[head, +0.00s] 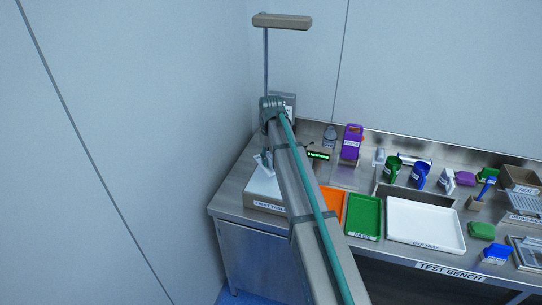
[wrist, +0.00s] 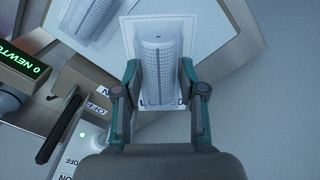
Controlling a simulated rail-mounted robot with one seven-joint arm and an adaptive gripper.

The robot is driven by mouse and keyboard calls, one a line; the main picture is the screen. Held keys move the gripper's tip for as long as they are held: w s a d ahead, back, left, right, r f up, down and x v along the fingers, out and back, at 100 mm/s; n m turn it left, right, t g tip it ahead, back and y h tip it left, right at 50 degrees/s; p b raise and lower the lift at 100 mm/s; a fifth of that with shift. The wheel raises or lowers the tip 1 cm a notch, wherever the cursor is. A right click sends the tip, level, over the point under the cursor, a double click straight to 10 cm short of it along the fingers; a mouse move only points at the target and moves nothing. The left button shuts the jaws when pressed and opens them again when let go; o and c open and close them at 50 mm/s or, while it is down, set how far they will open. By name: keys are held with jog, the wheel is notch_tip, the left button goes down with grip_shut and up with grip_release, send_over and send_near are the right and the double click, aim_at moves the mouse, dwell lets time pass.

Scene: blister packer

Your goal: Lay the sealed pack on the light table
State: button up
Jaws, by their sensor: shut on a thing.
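The sealed pack (wrist: 165,60), a pale card with a grey ribbed, rounded blister, sits between the two teal fingers of my gripper (wrist: 160,78) in the wrist view. The gripper is shut on it. The light table (head: 262,185) is a low white box at the bench's left end in the head view. My gripper (head: 265,158) and the pack are over it there, small and partly hidden by my arm. The table's pale top (wrist: 205,32) lies behind the pack in the wrist view. Whether pack and table touch I cannot tell.
In the wrist view a similar ribbed shape (wrist: 95,17) shows at upper left; pack or reflection, I cannot tell. A force gauge with a green display (head: 318,155) stands right of the light table. Orange (head: 332,205), green (head: 365,217) and white (head: 425,225) trays lie further right.

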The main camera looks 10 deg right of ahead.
jog(key=shift+f+b, duration=0.95)
jog(key=shift+f, duration=1.9)
jog(key=shift+f, duration=0.5)
dwell(1.7)
jog(key=o, duration=1.9)
jog(key=shift+r, duration=0.1)
jog(key=shift+r+p, duration=2)
jog(key=shift+r, duration=1.4)
